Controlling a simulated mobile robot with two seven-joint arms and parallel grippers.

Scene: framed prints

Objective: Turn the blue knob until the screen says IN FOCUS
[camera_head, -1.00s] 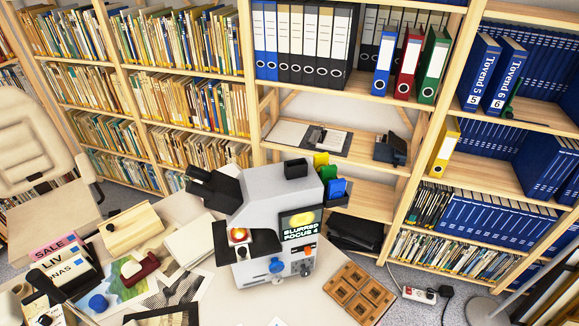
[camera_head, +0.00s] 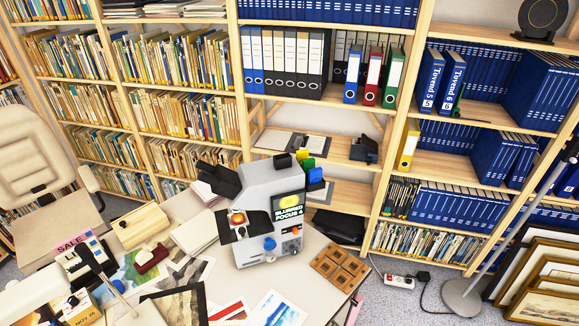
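A grey and white machine (camera_head: 270,190) stands on the table, slightly right of its middle. Its small dark screen (camera_head: 288,207) shows a yellow shape and text that reads BLURRED and FOCUS 4. A blue knob (camera_head: 269,243) sits low on the machine's front, left of the screen. A small orange knob (camera_head: 295,231) is on the front panel below the screen. A round lit part (camera_head: 238,219) glows orange on the left side of the machine. Neither of my grippers is in view, so nothing is seen touching the blue knob.
A brown compartmented tray (camera_head: 340,267) lies right of the machine. Prints (camera_head: 278,309), a wooden box (camera_head: 140,226) and a dark red object (camera_head: 152,258) lie around it. A white jointed object (camera_head: 35,292) fills the lower left. Shelves stand behind; framed pictures (camera_head: 548,275) lean at right.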

